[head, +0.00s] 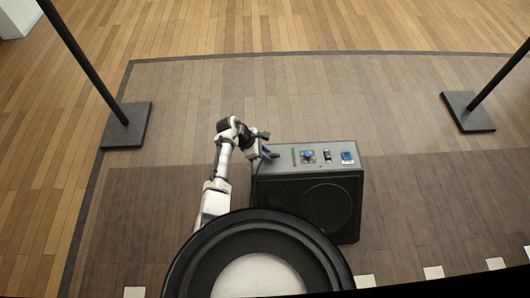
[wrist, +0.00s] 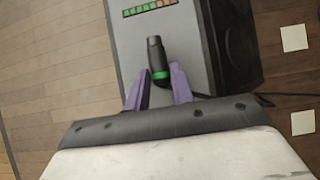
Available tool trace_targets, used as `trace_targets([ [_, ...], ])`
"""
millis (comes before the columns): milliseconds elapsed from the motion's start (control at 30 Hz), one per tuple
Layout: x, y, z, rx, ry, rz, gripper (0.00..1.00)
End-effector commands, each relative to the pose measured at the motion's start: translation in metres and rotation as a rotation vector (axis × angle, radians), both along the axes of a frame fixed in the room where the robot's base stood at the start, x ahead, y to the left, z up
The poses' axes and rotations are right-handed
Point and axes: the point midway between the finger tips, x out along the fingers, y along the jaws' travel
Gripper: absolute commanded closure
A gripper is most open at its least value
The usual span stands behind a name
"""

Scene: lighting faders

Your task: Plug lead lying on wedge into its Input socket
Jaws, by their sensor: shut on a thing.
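My gripper (wrist: 160,92) is shut on the lead's plug (wrist: 155,50), a dark cylinder with a green ring, in the wrist view. The plug sits between the two purple fingers and points away from my wrist, over the grey top of the wedge. The lead's black cable (wrist: 270,98) runs off to the right past the wedge's side. In the head view my gripper (head: 268,152) is at the left end of the wedge's top panel (head: 335,165). The Input socket cannot be made out in either view.
The wedge's top carries a coloured level strip (wrist: 149,8), a blue knob (head: 308,156), a small dark switch (head: 327,155) and a blue-framed part (head: 347,157). The speaker grille (head: 326,208) faces me.

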Motion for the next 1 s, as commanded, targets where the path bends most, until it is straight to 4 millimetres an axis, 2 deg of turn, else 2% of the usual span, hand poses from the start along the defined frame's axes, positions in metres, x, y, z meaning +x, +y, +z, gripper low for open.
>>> trace_targets([
  [33,0.0,-0.001,0.009,-0.001,0.001,-0.001,1.0],
  [500,0.0,-0.001,0.04,0.0,0.001,-0.001,1.0],
  [867,0.0,0.0,0.039,0.0,0.001,-0.003,1.0],
  [1000,-0.005,0.0,0.033,0.002,0.004,-0.07,1.0],
])
